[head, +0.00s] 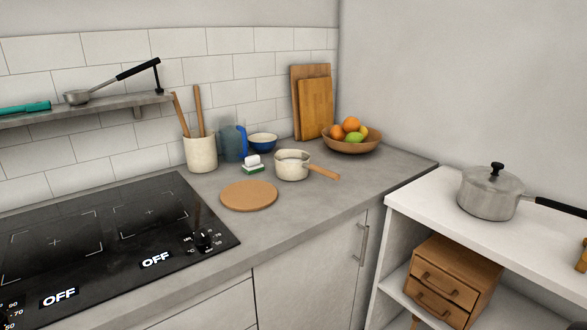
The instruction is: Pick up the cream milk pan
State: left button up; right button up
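The cream milk pan (291,167) stands upright on the grey counter (335,178). Its wooden handle (324,172) points to the right and slightly toward the front edge. A round brown board (249,195) lies to its front left, and a green and white sponge (253,164) is close on its left. Neither of my grippers shows in the head view.
A black cooktop (110,250) fills the left of the counter. A utensil crock (201,154), blue jug (233,142), blue bowl (262,142) and fruit bowl (351,146) stand behind. A lidded steel pot (488,198) sits on the white shelf unit (430,207). Counter right of the pan is clear.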

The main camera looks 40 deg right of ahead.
aim_at(291, 165)
jog(key=l+z, duration=0.1)
jog(key=z, duration=0.7)
jog(key=i+l+z, duration=0.1)
jog(key=z, duration=0.7)
jog(key=i+l, duration=0.05)
